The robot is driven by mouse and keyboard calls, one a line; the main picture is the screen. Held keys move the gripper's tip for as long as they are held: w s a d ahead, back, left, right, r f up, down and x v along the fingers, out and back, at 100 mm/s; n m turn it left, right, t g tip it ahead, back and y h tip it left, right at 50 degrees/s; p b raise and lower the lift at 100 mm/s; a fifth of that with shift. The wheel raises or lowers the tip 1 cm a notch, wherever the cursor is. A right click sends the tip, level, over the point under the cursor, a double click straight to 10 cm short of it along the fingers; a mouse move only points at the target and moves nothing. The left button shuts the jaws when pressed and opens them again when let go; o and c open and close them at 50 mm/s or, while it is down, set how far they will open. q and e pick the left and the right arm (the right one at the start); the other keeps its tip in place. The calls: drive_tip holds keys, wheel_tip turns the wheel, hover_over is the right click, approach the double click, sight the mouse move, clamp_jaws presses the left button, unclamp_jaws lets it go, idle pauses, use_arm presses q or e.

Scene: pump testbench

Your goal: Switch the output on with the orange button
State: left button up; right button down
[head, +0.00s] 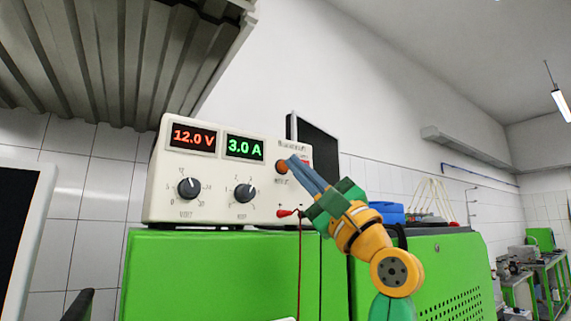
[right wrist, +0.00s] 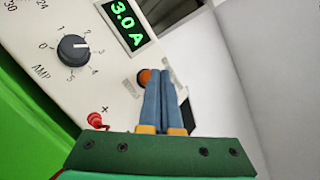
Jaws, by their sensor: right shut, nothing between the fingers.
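The cream power supply (head: 215,205) stands on a green cabinet. Its displays read 12.0 V in red (head: 193,137) and 3.0 A in green (head: 244,148). The orange button (head: 282,167) is at the right of the panel; it also shows in the right wrist view (right wrist: 144,77), partly covered by the fingers. My right gripper (head: 292,160) is shut and empty, its blue fingertips at the button's right edge. I cannot tell whether they touch the button or the panel. My left gripper is not in view.
A red plug (head: 287,213) with a hanging cable sits below the button, close to my right gripper. Two dark knobs, volt (head: 189,188) and amp (head: 245,192), are to the left. The green cabinet (head: 220,275) is below. A blue bin (head: 386,212) stands behind to the right.

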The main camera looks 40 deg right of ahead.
drive_tip(key=shift+w, duration=0.35)
idle(0.7)
drive_tip(key=shift+s, duration=0.8)
drive_tip(key=shift+s+a+b, duration=0.1)
drive_tip(key=shift+b, duration=0.2)
drive_tip(key=s, duration=0.2)
drive_tip(key=s+b, duration=0.1)
drive_tip(key=s, duration=0.1)
drive_tip(key=s+b, duration=0.1)
drive_tip(key=shift+s+a, duration=0.3)
drive_tip(key=shift+s, duration=0.1)
